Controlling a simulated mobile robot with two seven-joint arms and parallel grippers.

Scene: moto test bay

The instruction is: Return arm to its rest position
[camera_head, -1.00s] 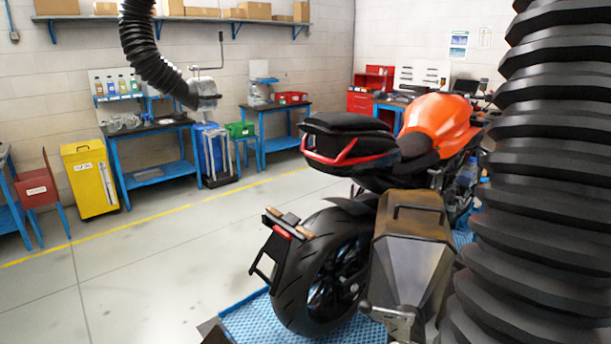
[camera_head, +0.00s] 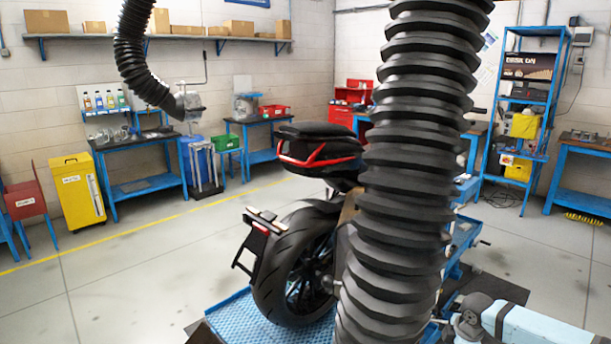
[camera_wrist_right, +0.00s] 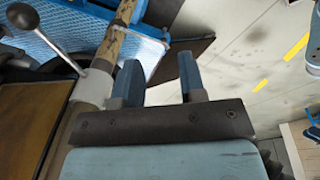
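My right gripper (camera_wrist_right: 160,72) shows in the right wrist view with its two blue fingers apart and nothing between them. A lever with a black ball knob (camera_wrist_right: 22,15) is left of the fingers, running down to a pale cylinder (camera_wrist_right: 92,88). In the head view, part of my right arm (camera_head: 515,325) is at the lower right; its fingertips cannot be made out there. My left arm and gripper are not in view.
A thick black corrugated hose (camera_head: 412,160) hangs close in front, hiding much of the motorcycle (camera_head: 315,150). The motorcycle's rear wheel is over a blue platform (camera_head: 235,318). Blue workbenches (camera_head: 145,185) and a blue shelf rack (camera_head: 480,165) stand behind. Grey floor at left is open.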

